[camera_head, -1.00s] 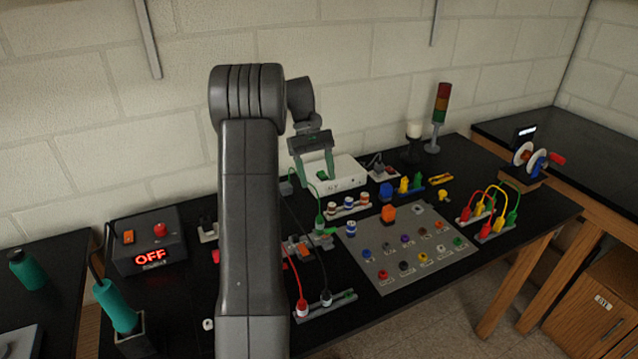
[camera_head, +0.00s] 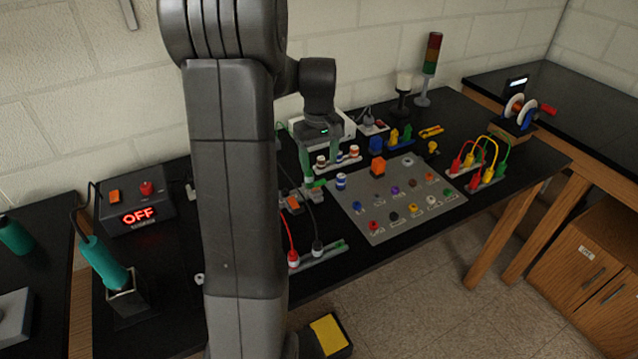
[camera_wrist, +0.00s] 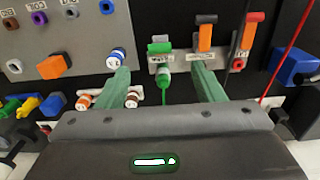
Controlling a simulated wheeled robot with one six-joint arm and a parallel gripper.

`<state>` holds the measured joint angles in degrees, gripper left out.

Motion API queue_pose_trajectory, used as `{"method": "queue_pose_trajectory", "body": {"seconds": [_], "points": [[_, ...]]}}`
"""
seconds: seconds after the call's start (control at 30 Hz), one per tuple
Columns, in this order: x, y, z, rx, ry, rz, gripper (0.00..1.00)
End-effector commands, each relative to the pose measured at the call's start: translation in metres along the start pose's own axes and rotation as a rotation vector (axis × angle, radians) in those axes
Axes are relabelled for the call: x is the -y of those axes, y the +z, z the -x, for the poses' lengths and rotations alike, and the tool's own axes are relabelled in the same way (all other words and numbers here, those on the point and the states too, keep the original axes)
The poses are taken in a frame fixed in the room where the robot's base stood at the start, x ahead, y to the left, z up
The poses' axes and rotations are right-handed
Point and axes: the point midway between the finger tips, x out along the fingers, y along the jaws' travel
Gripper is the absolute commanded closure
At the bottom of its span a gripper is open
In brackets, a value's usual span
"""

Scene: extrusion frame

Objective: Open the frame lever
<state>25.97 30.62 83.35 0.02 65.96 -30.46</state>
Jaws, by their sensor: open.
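Small lever units stand in a row on the black bench. In the wrist view, one has a green handle (camera_wrist: 160,47), one an orange handle (camera_wrist: 205,34) and one an orange-red handle (camera_wrist: 252,30). Their labels are too small to read, so I cannot tell which is the frame lever. My gripper (camera_wrist: 160,84) is open, with its green fingers pointing toward the row. A green plug with a cable (camera_wrist: 163,75) shows between the fingers, just below the green handle. In the head view my gripper (camera_head: 318,168) hangs over the units; an orange handle (camera_head: 293,203) shows at lower left.
A grey button panel (camera_head: 385,220) lies right of the levers. Red and black plugs (camera_head: 293,259) stand on a strip in front. White-capped knobs (camera_head: 340,162) and a white box (camera_head: 350,128) are behind. A control box reading OFF (camera_head: 137,205) is at left. My arm hides the bench middle.

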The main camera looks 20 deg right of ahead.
Motion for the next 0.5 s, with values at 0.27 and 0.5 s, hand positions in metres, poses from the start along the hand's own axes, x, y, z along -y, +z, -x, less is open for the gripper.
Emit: {"method": "queue_pose_trajectory", "body": {"seconds": [0.27,0.5], "points": [[0.001,0.001,-0.058,0.005,-0.003,0.000,0.38],[0.000,0.000,-0.085,0.002,-0.001,0.000,0.38]]}}
